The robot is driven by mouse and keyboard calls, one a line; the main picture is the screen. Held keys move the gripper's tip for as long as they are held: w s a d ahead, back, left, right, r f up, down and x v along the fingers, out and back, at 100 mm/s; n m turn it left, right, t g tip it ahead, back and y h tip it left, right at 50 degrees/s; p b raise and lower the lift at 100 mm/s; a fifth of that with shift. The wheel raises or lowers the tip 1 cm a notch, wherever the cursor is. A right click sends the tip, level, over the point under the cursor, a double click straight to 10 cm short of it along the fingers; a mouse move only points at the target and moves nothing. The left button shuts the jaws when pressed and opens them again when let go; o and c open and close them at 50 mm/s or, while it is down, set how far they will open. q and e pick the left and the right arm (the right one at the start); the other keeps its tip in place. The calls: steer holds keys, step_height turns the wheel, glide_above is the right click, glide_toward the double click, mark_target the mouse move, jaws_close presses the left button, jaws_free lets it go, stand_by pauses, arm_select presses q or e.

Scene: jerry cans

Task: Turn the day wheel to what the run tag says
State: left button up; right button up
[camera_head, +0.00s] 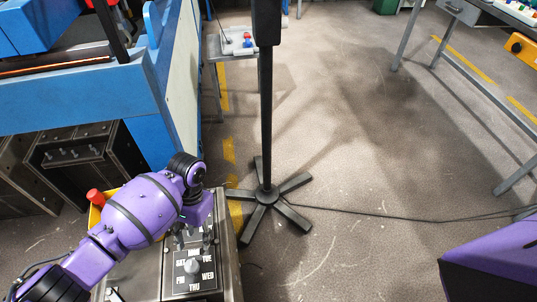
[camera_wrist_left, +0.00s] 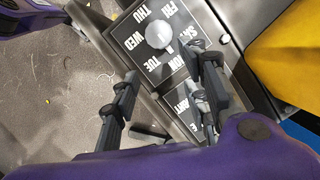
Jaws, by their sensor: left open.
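The day wheel (camera_head: 191,266) is a pale round knob on a dark plate with white day names on top of a grey metal box. In the left wrist view the knob (camera_wrist_left: 159,35) is bare, with several day names around it; I cannot tell for sure which day it points at. My left gripper (camera_head: 190,236) is open and empty over the plate, just beyond the knob. Its two fingers (camera_wrist_left: 170,72) stand apart, short of the knob. A second dark plate with white lettering (camera_wrist_left: 188,101) lies partly between them; its text is not fully readable. I cannot identify the run tag.
A blue machine (camera_head: 80,95) fills the upper left. Floor is open further right.

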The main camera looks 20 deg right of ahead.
mark_target(193, 265)
arm_select(q)
steer(key=shift+g+y, duration=0.3)
steer(key=shift+g, duration=0.1)
steer(key=s+a+f, duration=0.1)
steer(key=f, duration=0.1)
steer(key=s+a+f, duration=0.1)
steer(key=f, duration=0.1)
steer(key=s+a+f+b, duration=0.1)
steer(key=s+f, duration=0.1)
steer(key=shift+a, duration=0.1)
steer(key=shift+s, duration=0.1)
steer(key=c, duration=1)
